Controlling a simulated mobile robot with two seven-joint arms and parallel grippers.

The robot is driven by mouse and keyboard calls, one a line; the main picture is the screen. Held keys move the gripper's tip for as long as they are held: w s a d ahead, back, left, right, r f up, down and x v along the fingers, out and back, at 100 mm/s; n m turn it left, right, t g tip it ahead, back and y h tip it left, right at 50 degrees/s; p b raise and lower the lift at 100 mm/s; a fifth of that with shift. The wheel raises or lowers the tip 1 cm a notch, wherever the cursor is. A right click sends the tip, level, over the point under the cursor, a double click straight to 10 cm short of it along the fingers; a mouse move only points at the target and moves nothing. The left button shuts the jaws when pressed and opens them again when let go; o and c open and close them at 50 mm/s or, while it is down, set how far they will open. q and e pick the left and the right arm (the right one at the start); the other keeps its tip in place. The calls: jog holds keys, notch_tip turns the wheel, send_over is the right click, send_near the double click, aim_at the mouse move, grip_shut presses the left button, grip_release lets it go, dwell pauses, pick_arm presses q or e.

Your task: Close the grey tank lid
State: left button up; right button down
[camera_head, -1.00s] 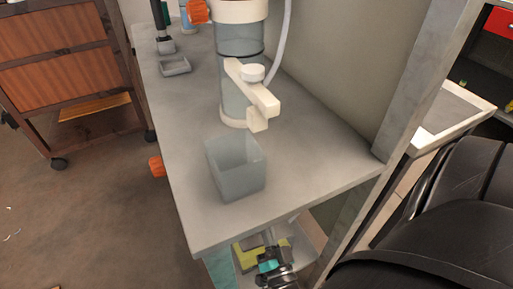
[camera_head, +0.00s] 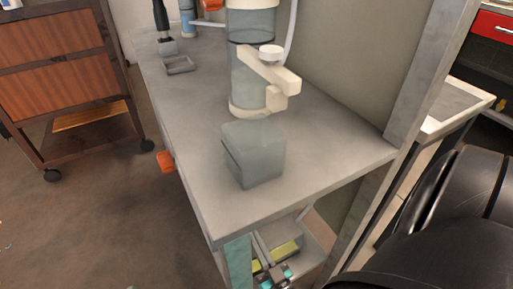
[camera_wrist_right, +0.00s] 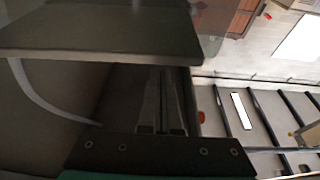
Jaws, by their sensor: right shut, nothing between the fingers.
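The grey tank (camera_head: 253,158) is a translucent grey box near the front of the bench top. Its top face now looks covered, and a dark line runs down its left side. I cannot tell whether a lid is fully seated. My right gripper (camera_wrist_right: 162,75) is shut and empty in the right wrist view, beside a broad grey slab (camera_wrist_right: 100,32). In the head view, dark and teal parts below the bench edge look like this gripper, partly cut off and apart from the tank. My left gripper is not in view.
A clear cylinder with a white valve (camera_head: 270,75) stands on the bench (camera_head: 195,130) just behind the tank. A small grey tray (camera_head: 180,65) lies farther back. An orange knob (camera_head: 166,161) sticks out at the bench's left edge. A wooden cabinet (camera_head: 60,60) stands at left.

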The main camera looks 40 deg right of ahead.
jog(key=shift+a+f+n+y, duration=0.25)
jog(key=shift+f+n+y, duration=0.15)
jog(key=shift+f+n, duration=0.35)
jog(key=shift+f+n, duration=0.1)
jog(key=shift+n, duration=0.15)
